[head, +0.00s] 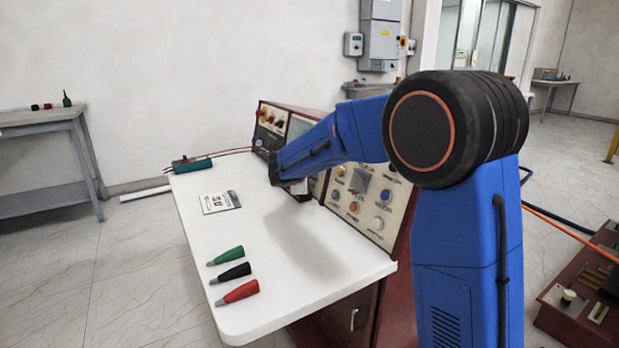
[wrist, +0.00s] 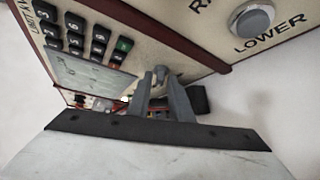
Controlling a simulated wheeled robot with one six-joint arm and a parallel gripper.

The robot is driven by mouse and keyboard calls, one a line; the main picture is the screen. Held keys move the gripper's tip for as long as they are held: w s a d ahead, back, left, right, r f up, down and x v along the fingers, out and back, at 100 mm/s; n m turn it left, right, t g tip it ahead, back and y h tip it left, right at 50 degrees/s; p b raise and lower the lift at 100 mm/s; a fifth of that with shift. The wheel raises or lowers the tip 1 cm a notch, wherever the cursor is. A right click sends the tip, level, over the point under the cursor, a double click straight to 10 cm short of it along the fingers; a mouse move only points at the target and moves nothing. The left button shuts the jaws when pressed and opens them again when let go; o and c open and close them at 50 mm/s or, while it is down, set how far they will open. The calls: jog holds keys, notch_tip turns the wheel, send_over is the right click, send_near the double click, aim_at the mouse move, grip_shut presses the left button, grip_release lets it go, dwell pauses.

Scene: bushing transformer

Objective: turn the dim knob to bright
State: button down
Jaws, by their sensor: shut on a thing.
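My gripper (wrist: 161,82) shows in the wrist view with its two grey fingers reaching up to the panel. They are shut on a small grey knob (wrist: 160,71), which I take to be the dim knob. Only its top shows between the fingertips, and its label and pointer cannot be read. In the head view my blue arm covers this part of the panel. Only a dark bit of the gripper (head: 300,191) shows below the arm, and the knob is hidden.
A keypad (wrist: 92,33) and a grey display (wrist: 92,78) are left of the fingers. A round LOWER button (wrist: 251,19) is at upper right. On the white worktop (head: 310,255) lie green (head: 226,255), black (head: 231,272) and red (head: 238,292) plugs and a printed card (head: 220,202).

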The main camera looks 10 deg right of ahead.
jog(key=shift+s+f+m+t+h, duration=0.1)
jog(key=shift+f+m+t+h, duration=0.2)
jog(key=shift+m+t, duration=0.45)
jog(key=shift+s+f+m+t+h, duration=0.1)
jog(key=shift+m+t+h, duration=0.4)
jog(key=shift+m, duration=0.35)
jog(key=shift+m+t, duration=0.25)
jog(key=shift+m, duration=0.15)
jog(key=c, duration=1.8)
grip_release()
jog(key=shift+a, duration=0.1)
jog(key=v, duration=1.7)
jog(key=shift+s+a, duration=0.1)
jog(key=shift+s, duration=0.05)
